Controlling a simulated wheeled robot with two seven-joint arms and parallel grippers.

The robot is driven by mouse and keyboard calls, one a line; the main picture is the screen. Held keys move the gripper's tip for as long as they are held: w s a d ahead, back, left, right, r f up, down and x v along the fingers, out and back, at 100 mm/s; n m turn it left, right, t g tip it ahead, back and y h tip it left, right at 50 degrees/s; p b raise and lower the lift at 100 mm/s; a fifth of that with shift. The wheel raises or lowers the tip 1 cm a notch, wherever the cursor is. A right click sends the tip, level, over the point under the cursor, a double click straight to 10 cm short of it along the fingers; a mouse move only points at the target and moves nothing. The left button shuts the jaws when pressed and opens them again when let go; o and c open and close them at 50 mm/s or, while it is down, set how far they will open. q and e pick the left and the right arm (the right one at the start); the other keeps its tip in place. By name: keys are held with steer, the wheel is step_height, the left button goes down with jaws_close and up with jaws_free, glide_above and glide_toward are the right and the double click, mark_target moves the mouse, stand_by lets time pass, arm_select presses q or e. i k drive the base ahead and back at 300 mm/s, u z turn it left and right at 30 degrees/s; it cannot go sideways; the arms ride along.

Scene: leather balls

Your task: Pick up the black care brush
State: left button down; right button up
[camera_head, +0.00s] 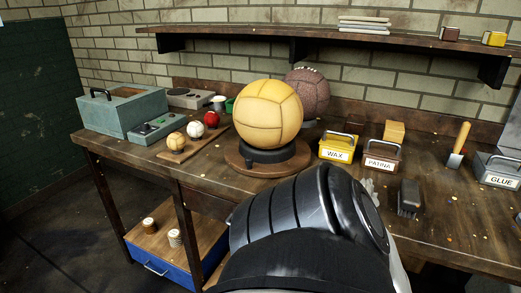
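The black care brush (408,198) appears to be the small dark block with a greyish lower part on the workbench, right of centre and in front of the patina tin. It stands free, with bare wood to its right. A large black link of one of my arms rises from the bottom middle and ends just left of the brush. Neither of my grippers can be made out. A small pale grey shape between the arm link and the brush is too small to identify.
The workbench (450,235) holds a yellow ball (267,114) on a round stand, a yellow wax tin (337,152), a brown patina tin (381,163), a grey glue tin (499,178) and a wooden-handled scraper (459,145). A shelf (400,47) runs above along the brick wall.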

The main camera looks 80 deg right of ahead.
mark_target(409, 204)
steer(key=u, duration=0.2)
steer(key=k, duration=1.15)
steer(key=z, duration=1.85)
